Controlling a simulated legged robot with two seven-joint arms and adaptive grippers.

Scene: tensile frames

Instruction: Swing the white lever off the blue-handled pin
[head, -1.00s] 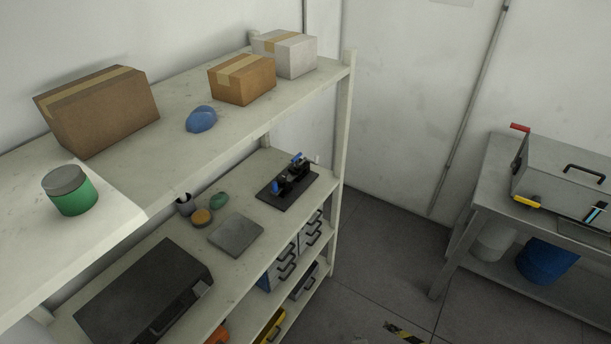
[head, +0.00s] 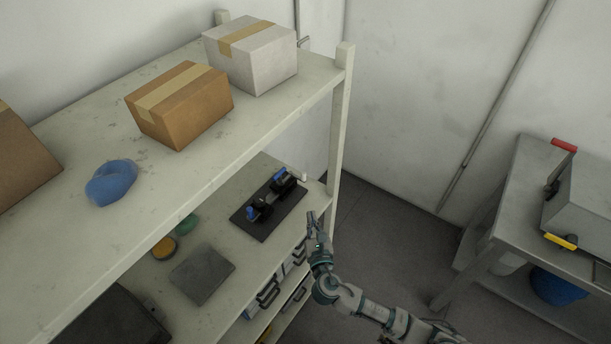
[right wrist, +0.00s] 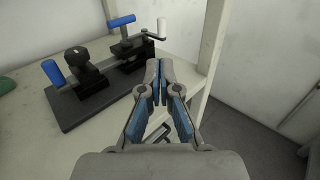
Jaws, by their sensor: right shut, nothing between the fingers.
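The tensile frame is a black device on a dark base plate (head: 264,220), lying on the middle shelf in the head view. It has two blue handles, the near one (right wrist: 53,73) and the far one (right wrist: 122,21) in the right wrist view. A white upright lever knob (right wrist: 162,27) stands at the far end beside the far blue handle; it also shows small in the head view (head: 304,177). My right gripper (head: 311,215) is shut and empty, just right of the base plate at the shelf's front edge. It touches nothing visible in the wrist view (right wrist: 158,66). My left gripper is out of view.
The upper shelf (head: 190,165) overhangs, with a white box (head: 262,66), brown box (head: 180,105) and blue lump (head: 111,184). A shelf post (head: 337,140) stands right of the device. A grey slab (head: 202,272) lies nearer.

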